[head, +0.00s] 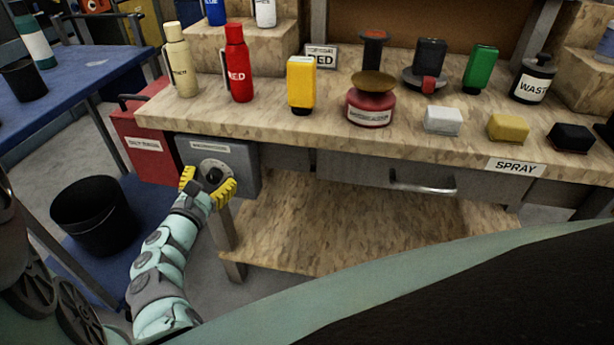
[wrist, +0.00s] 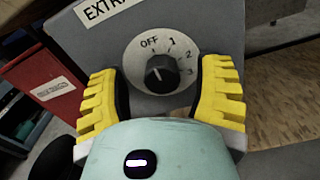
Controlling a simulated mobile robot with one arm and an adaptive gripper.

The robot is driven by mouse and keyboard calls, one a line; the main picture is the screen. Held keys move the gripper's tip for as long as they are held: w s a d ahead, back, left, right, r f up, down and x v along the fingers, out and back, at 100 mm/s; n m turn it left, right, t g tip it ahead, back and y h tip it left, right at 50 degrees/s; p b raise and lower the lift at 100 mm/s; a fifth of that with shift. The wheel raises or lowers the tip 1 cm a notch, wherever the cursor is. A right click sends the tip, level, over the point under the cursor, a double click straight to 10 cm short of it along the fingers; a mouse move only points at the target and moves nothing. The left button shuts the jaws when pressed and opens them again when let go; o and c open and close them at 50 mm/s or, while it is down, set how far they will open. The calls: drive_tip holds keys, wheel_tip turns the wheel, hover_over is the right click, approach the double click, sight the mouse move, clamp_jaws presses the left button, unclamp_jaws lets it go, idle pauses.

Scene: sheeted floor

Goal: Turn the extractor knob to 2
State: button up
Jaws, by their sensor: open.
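The extractor knob (wrist: 161,73) is a black knob on a round pale dial marked OFF, 1, 2 and 3, on the front of a grey box (wrist: 120,45). A small white mark shows on the knob, but I cannot tell for sure which setting it points at. My gripper (wrist: 161,72) is open, with one yellow finger on each side of the dial and gaps to the knob. In the head view the grey box (head: 240,155) hangs under the bench top, with my gripper (head: 208,181) in front of its dial, partly hiding it.
A red box (head: 140,148) is left of the grey box. The bench top (head: 270,118) above carries bottles, stamps and blocks. A drawer handle (head: 422,187) and a lower shelf (head: 330,225) are to the right.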

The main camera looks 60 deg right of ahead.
drive_tip(key=shift+d, duration=0.35)
drive_tip(key=shift+a, duration=0.1)
clamp_jaws()
idle(0.4)
